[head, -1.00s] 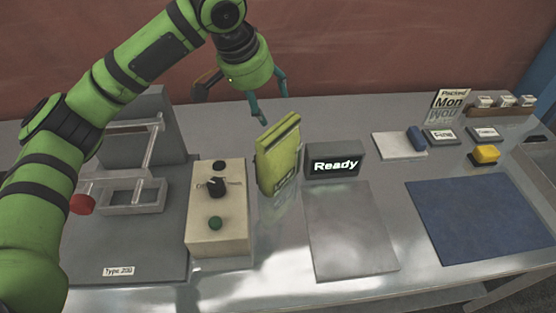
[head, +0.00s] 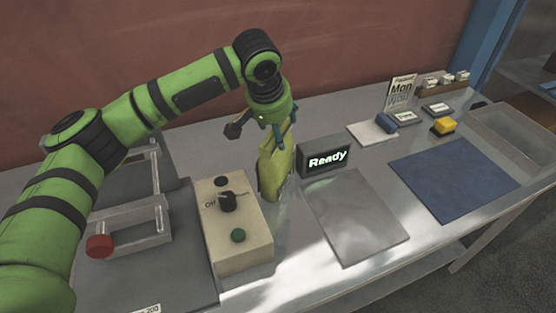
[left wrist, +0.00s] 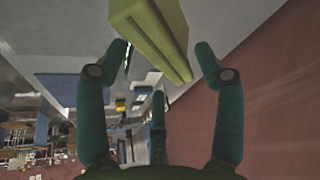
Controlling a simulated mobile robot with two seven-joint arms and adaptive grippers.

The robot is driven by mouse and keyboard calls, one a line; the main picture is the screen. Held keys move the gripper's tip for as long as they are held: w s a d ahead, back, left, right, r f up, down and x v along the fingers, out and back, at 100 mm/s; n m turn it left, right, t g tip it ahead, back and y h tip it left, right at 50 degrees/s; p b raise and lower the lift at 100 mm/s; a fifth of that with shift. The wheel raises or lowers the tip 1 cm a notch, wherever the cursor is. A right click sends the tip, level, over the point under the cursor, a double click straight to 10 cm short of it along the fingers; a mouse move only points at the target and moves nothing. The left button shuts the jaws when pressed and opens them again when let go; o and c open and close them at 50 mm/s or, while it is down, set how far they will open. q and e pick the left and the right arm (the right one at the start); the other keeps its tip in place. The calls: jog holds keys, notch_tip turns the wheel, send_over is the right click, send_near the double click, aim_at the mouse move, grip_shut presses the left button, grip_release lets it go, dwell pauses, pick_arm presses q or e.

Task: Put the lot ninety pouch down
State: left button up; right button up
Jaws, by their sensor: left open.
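A yellow-green pouch (head: 272,172) stands upright on the metal table between the beige control box and the Ready display. Its label is not readable, so I cannot confirm the lot. My left gripper (head: 258,131) is open at the pouch's top edge in the head view, its fingers overlapping the top. In the left wrist view the pouch (left wrist: 150,38) lies between and beyond the spread fingers (left wrist: 162,55), with gaps visible on both sides. My right gripper is not in view.
The control box (head: 236,235) stands close left of the pouch, the Ready display (head: 323,158) close right. A grey plate (head: 355,215) and a blue mat (head: 455,180) lie bare. A yellow-topped block (head: 443,126) and a grey tray (head: 525,135) are farther right.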

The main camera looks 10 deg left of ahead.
pick_arm(q)
jog(key=shift+x, duration=1.4)
jog(key=shift+s+f+p, duration=0.1)
jog(key=shift+p, duration=0.4)
jog(key=shift+f, duration=0.15)
grip_shut()
